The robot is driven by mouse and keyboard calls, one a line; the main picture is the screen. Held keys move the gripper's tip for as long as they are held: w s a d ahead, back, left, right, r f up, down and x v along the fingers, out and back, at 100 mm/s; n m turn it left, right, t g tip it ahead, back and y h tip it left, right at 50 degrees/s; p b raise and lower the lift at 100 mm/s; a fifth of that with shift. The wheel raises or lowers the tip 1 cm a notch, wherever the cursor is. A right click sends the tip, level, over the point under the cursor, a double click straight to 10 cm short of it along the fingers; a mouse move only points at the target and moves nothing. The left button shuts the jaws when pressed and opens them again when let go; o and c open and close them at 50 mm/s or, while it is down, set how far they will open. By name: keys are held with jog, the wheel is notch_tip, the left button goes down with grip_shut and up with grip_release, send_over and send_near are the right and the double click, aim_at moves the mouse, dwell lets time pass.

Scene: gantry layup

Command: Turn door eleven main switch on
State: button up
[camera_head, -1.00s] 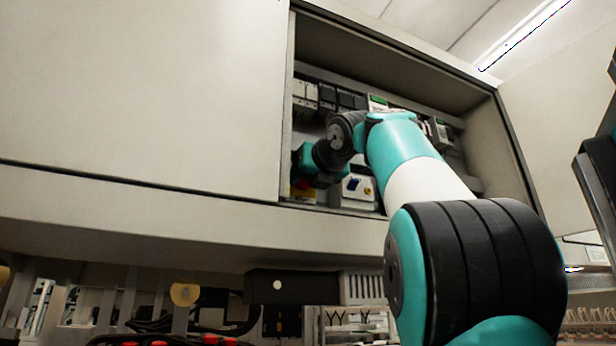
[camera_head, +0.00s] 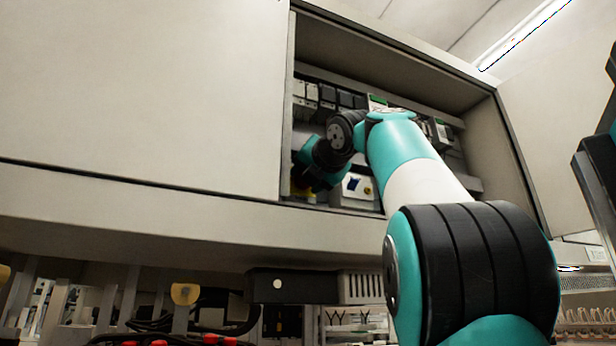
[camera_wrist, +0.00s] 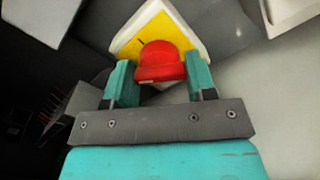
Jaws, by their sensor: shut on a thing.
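The main switch shows in the wrist view as a red rotary knob (camera_wrist: 160,66) on a yellow plate (camera_wrist: 153,32) with a pale rim. The plate appears rotated, like a diamond, relative to my gripper. My gripper (camera_wrist: 163,80) has its two teal fingers on either side of the red knob and is shut on it. In the head view, my gripper is largely hidden by my wrist at the lower left of the open cabinet. Only a little of the yellow plate (camera_head: 297,191) shows there. The knob's marking cannot be read.
A closed panel (camera_head: 140,90) lies left.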

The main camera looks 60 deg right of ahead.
jog(key=m+p, duration=0.1)
jog(key=m, duration=1)
jog(key=shift+m, duration=0.3)
dwell(0.4)
jog(key=o, duration=0.9)
jog(key=shift+o, duration=0.2)
